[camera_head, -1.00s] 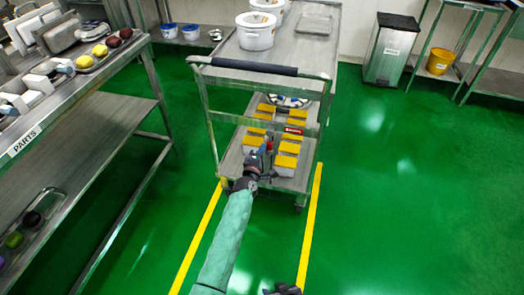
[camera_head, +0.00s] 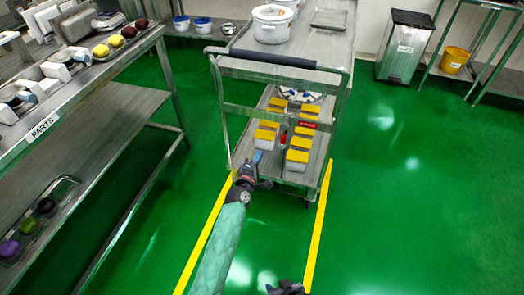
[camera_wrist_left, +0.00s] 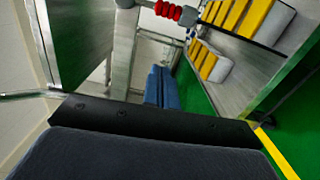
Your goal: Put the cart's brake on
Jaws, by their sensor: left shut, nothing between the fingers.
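The metal cart (camera_head: 340,83) stands ahead, with a dark push bar (camera_head: 275,59) across its near end. Its lower shelf (camera_head: 265,182) carries several white boxes with yellow lids. My left gripper (camera_head: 258,158) is shut and empty, low at the cart's near left corner; I cannot tell whether it touches the cart. In the left wrist view, its blue fingers (camera_wrist_left: 163,88) point past a red ribbed grip (camera_wrist_left: 168,11) on a metal rod, which lies above them and apart. I cannot make out the brake for certain. My right gripper (camera_head: 287,288) barely shows at the bottom edge; its jaws are unclear.
Yellow floor lines (camera_head: 318,228) run toward me from the cart. A parts rack (camera_head: 95,150) fills the left side. A grey bin (camera_head: 404,46) and a yellow bucket (camera_head: 454,61) stand at the back right. The green floor right of the cart is clear.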

